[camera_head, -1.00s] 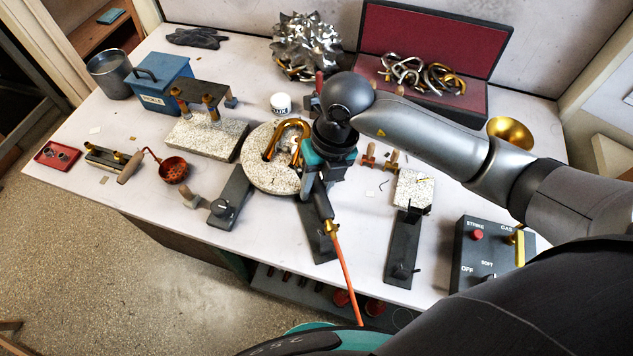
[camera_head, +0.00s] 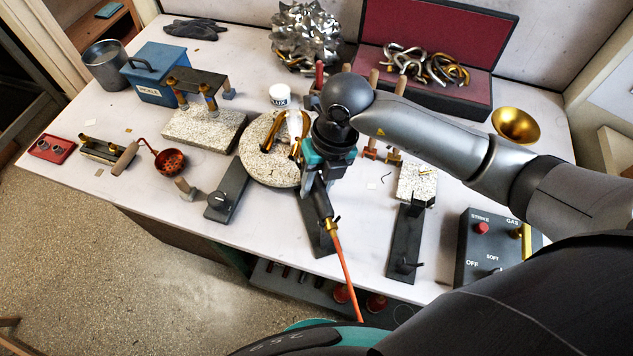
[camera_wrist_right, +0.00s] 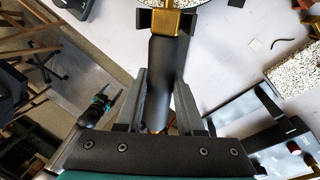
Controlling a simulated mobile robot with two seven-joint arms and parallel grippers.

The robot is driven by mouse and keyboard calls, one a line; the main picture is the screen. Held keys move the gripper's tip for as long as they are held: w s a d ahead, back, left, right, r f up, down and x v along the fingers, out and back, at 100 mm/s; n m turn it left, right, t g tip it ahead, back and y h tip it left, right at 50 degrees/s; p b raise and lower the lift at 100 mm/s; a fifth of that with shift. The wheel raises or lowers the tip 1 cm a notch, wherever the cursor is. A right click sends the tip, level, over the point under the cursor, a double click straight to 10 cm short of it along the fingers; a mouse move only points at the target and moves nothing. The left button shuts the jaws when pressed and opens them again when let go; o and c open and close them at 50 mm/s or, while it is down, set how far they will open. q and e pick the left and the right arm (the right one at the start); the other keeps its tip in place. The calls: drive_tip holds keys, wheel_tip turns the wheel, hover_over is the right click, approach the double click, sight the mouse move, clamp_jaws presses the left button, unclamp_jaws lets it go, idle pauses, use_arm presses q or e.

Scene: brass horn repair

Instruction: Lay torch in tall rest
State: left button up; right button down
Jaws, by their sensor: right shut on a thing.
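My right gripper (camera_head: 316,182) is shut on the black handle of the torch (camera_head: 324,206), above the table's front middle. The handle also shows between the fingers in the right wrist view (camera_wrist_right: 162,85), with a brass fitting at its far end. An orange hose trails down from the torch. A pale form, unclear, shows by the brass tube on the round speckled block. Dark stands lie at the left (camera_head: 228,192), beneath the torch (camera_head: 316,232) and at the right (camera_head: 405,243); which is the tall rest is unclear. My left gripper (camera_wrist_right: 116,93) looks open and empty, over the floor.
A brass tube (camera_head: 267,140) lies on the round block. A speckled slab (camera_head: 418,181) adjoins the right stand, and a control box (camera_head: 480,258) stands farther right. A flux jar (camera_head: 280,96) and a red-lined case (camera_head: 435,35) are behind. Bare tabletop separates the stands.

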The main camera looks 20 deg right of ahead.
unclamp_jaws()
idle(0.8)
drive_tip(key=shift+r, duration=0.1)
wheel_tip(320, 180, up, 8)
drive_tip(key=p, duration=0.6)
drive_tip(key=shift+p, duration=0.35)
idle(0.5)
